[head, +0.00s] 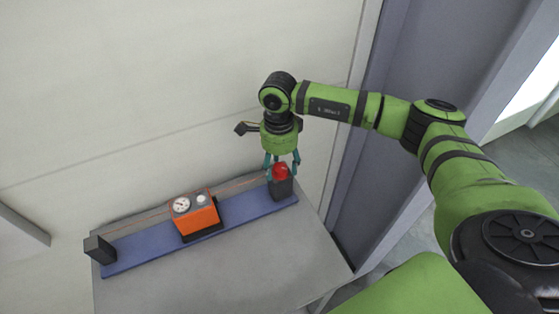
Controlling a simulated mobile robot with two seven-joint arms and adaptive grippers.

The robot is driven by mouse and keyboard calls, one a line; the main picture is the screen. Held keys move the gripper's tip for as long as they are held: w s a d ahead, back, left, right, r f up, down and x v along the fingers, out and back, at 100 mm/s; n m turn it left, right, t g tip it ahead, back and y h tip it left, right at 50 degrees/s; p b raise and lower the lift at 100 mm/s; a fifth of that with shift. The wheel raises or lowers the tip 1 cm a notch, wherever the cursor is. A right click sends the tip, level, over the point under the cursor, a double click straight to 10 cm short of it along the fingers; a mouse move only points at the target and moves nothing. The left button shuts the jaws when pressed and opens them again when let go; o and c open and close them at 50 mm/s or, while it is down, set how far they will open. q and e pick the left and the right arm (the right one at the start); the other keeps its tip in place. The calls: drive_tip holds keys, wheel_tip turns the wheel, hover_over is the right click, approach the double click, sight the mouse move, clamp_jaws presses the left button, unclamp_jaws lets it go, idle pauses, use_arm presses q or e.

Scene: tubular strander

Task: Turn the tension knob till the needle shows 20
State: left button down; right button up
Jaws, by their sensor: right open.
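The red tension knob (281,170) sits on a dark block (281,189) at the right end of a blue base plate (150,241). My right gripper (282,168) comes down from above with its teal fingers open on either side of the knob; I cannot tell whether they touch it. An orange gauge box (200,217) stands mid-plate. Its white round dial (181,204) faces up, but the needle's reading is too small to make out. A light round part (201,198) sits beside the dial. My left gripper is not in view.
Thin reddish wires (143,219) run along the plate from a black block (98,249) at the left end. The grey table (250,264) is bare in front of the plate. A pale wall (120,90) stands close behind, and a grey door frame (375,120) to the right.

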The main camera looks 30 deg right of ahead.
drive_tip(key=c, duration=1.1)
drive_tip(key=shift+c, duration=0.2)
drive_tip(key=shift+f+b, duration=0.1)
drive_tip(key=shift+b, duration=0.2)
drive_tip(key=shift+f+m+b, duration=0.15)
drive_tip(key=shift+m+b, duration=0.8)
drive_tip(key=shift+m, duration=0.15)
drive_tip(key=shift+r+m+b, duration=0.2)
drive_tip(key=shift+m+b, duration=0.35)
drive_tip(key=shift+m, duration=0.55)
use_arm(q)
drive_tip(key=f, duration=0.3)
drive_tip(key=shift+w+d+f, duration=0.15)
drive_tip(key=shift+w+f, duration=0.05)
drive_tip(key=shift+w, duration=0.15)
use_arm(e)
drive_tip(key=shift+r, duration=0.1)
